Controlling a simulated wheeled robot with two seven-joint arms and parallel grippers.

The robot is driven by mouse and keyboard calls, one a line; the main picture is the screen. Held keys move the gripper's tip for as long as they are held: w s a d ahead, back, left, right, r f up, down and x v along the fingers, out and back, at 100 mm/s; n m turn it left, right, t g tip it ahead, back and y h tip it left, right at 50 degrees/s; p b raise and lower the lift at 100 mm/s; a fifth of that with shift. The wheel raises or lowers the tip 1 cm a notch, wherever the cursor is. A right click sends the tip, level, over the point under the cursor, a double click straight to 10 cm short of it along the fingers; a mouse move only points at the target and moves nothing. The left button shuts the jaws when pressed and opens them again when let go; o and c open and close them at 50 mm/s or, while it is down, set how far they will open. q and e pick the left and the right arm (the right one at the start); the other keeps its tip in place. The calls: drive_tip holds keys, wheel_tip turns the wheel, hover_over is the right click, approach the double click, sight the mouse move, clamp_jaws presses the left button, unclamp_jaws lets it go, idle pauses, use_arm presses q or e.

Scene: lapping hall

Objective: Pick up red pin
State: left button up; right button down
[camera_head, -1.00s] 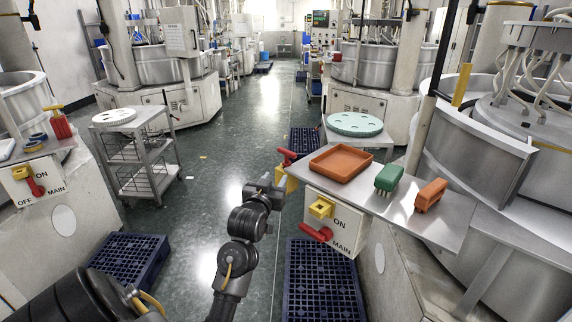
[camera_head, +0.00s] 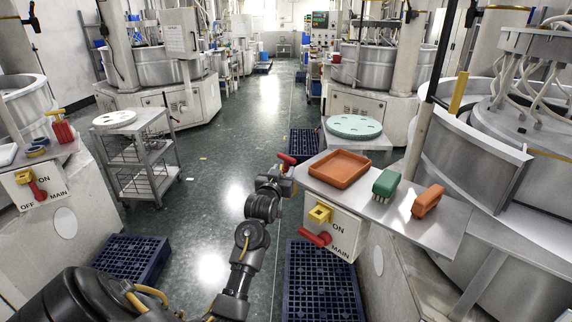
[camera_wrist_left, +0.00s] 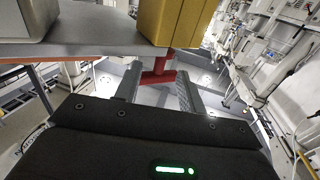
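The red pin (camera_head: 287,159) shows at the left end of the grey worktop, just beyond my left gripper (camera_head: 282,178). In the left wrist view the red pin (camera_wrist_left: 158,72) is T-shaped and sits under a yellow block (camera_wrist_left: 176,20). My left gripper (camera_wrist_left: 158,84) is open there, its fingers spread on either side of the pin's lower part. I cannot tell whether they touch it. In the head view the gripper hides most of the yellow block. My right gripper is not in view.
The worktop (camera_head: 432,232) holds an orange tray (camera_head: 340,168), a green brush-like block (camera_head: 386,183) and an orange block (camera_head: 427,201). Below is an ON/MAIN panel with a red handle (camera_head: 316,238). A blue pallet (camera_head: 318,285) lies on the floor. A cart (camera_head: 145,160) stands left.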

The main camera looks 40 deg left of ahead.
use_arm(q)
drive_tip(key=shift+x, duration=1.2)
clamp_jaws()
drive_tip(key=shift+r, duration=0.15)
wheel_tip(320, 180, up, 18)
drive_tip(key=b, duration=0.3)
